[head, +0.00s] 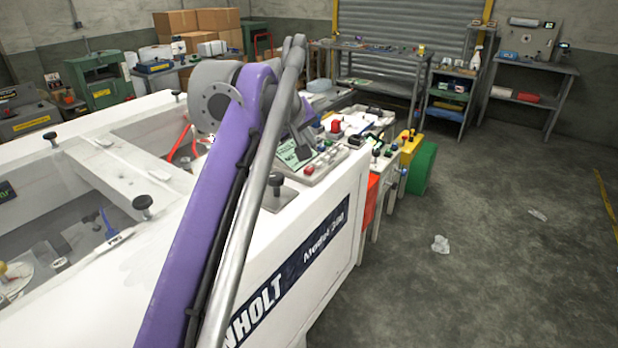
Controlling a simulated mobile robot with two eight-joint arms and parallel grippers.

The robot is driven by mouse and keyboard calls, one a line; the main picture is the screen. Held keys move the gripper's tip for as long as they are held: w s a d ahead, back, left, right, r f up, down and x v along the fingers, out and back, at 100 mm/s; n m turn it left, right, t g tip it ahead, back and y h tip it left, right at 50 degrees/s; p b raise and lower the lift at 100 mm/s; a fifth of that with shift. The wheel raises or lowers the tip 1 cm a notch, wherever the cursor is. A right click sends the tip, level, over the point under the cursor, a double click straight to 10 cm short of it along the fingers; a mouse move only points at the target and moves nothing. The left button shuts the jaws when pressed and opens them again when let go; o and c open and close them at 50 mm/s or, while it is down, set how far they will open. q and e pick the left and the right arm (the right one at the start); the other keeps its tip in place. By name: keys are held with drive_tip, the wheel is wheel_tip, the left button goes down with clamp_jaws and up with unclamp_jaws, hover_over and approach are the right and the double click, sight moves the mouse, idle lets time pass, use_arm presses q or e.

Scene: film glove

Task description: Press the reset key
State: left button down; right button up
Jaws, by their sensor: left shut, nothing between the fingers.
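I cannot tell which key is the reset key, as labels are too small to read. My left arm reaches up from the bottom and bends over toward the panel. My left gripper (302,145) is shut and empty, pointing down at the panel's display area. It hides part of the panel, and I cannot tell whether it touches. My right gripper is out of view.
The white machine (335,225) fills the left and middle. Workbenches (375,85) and cardboard boxes (176,22) line the back. The floor at right is open, with crumpled litter (440,244).

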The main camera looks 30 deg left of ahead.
sight(309, 171)
use_arm(q)
wheel_tip(309, 171, down, 4)
drive_tip(key=shift+s+r+b, duration=0.1)
drive_tip(key=shift+r+b, duration=0.1)
drive_tip(key=shift+b, duration=0.6)
drive_tip(key=shift+f, duration=0.2)
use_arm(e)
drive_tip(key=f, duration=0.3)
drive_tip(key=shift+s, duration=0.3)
use_arm(q)
drive_tip(key=shift+f, duration=0.1)
idle(0.5)
drive_tip(key=shift+f, duration=0.3)
drive_tip(key=shift+f, duration=0.45)
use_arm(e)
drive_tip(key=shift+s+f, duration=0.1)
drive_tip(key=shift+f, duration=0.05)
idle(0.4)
use_arm(q)
drive_tip(key=shift+r, duration=0.1)
drive_tip(key=shift+r+p, duration=0.6)
drive_tip(key=shift+r, duration=0.15)
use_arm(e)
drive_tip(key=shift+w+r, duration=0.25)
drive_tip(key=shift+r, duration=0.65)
